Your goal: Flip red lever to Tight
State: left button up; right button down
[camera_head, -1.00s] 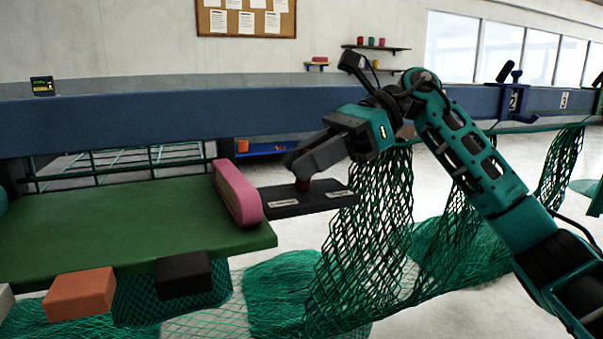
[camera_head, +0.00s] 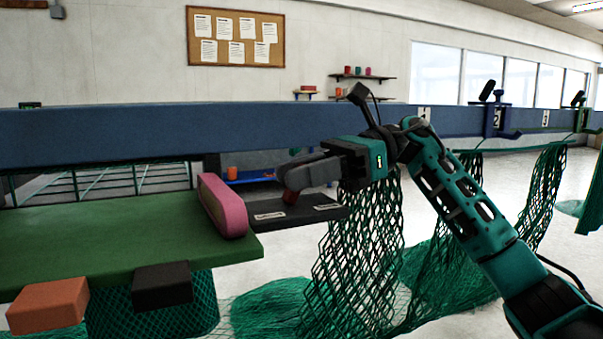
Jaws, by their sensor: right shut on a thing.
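A flat black plate (camera_head: 312,214) with two white labels juts out beside the pink block; the lettering is too small to read. The red lever (camera_head: 288,196) shows only as a small reddish bit near the left label, at the tips of my right gripper. My right gripper (camera_head: 289,182) is over the left part of the plate, shut on the lever, and its dark fingers hide most of it. I cannot tell the lever's exact tilt. My left gripper is not in view.
A pink block (camera_head: 222,206) stands at the right end of the green board (camera_head: 120,240), close left of the plate. Green netting (camera_head: 355,255) hangs below my right wrist. A blue beam (camera_head: 100,135) runs behind. Orange and black blocks (camera_head: 162,286) are at the board's front edge.

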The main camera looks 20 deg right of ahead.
jog(key=c, duration=1)
grip_release()
jog(key=shift+o, duration=0.2)
jog(key=d+r+p, duration=0.2)
jog(key=d, duration=1)
jog(key=shift+w+d+r, duration=0.2)
jog(key=shift+d, duration=0.15)
